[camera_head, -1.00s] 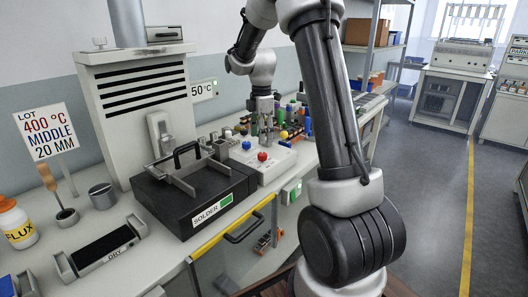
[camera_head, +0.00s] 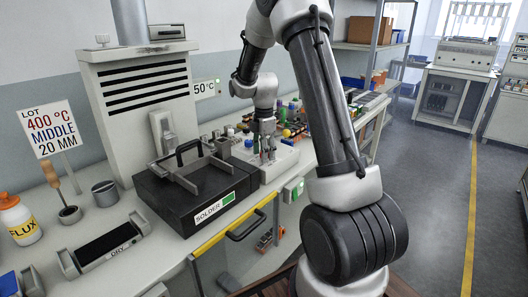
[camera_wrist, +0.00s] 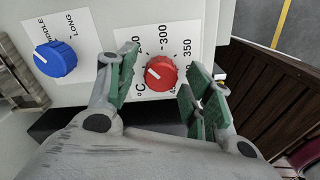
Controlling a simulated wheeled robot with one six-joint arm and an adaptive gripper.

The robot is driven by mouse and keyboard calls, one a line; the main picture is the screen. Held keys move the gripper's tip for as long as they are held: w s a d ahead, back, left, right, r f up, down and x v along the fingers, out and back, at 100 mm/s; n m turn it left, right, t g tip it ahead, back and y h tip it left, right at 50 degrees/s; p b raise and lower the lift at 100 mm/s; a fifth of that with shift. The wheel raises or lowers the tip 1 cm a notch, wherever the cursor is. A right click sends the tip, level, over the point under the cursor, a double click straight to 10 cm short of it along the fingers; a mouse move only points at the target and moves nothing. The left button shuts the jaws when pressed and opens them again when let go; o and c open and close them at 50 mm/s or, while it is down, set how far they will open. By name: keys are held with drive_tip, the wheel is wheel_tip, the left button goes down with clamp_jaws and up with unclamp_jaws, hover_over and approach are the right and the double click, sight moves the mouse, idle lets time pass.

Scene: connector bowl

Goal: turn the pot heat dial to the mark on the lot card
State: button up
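The lot card (camera_head: 52,128) stands at the left and reads 400 °C, MIDDLE, 20 MM. The red heat dial (camera_wrist: 160,73) sits on a white scale plate in the wrist view, with 300 and 350 legible and other numbers partly hidden. Its white pointer line points toward the picture's left. My gripper (camera_wrist: 162,88) is open, with one green-padded finger on each side of the dial. A gap shows on both sides. In the head view my gripper (camera_head: 267,154) is low over the control box (camera_head: 280,165) and mostly hides the red dial.
A blue dial (camera_wrist: 55,59) marked MIDDLE and LONG lies left of the red one; it also shows in the head view (camera_head: 248,143). The black solder pot (camera_head: 190,210) with its handle stands beside the box. Coloured parts crowd the bench behind.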

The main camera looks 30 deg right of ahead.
drive_tip(key=c, duration=0.9)
